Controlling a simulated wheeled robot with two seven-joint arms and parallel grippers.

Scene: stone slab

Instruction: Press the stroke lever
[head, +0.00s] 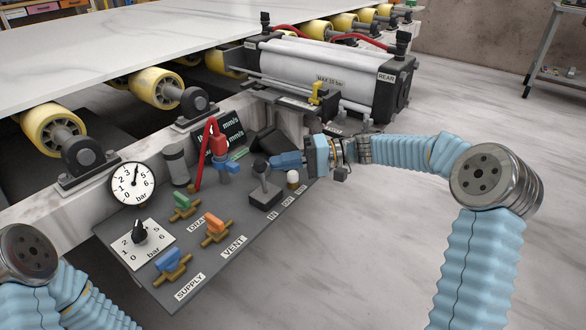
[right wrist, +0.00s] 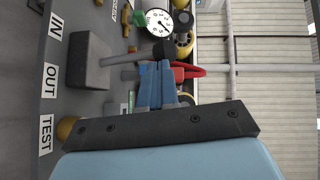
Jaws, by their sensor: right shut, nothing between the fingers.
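The stroke lever (head: 264,184) stands on a dark block at the right side of the grey control panel, a rod with a black knob on top. In the right wrist view the lever's block (right wrist: 90,60) is beside the labels IN and OUT, and its rod reaches to a black knob (right wrist: 164,48) just beyond my fingertips. My right gripper (head: 274,162) is shut and empty, with blue fingers pointing left, right by the knob. It also shows in the right wrist view (right wrist: 156,68). I cannot tell whether the tips touch the knob. My left gripper is out of view.
The panel also carries a round gauge (head: 133,184), a pressure dial (head: 139,232), green, orange and blue valve handles, and a red hose (head: 203,150) near the lever. A pale button (head: 293,177) sits right of the lever. A large cylinder (head: 318,72) and stone slab lie behind.

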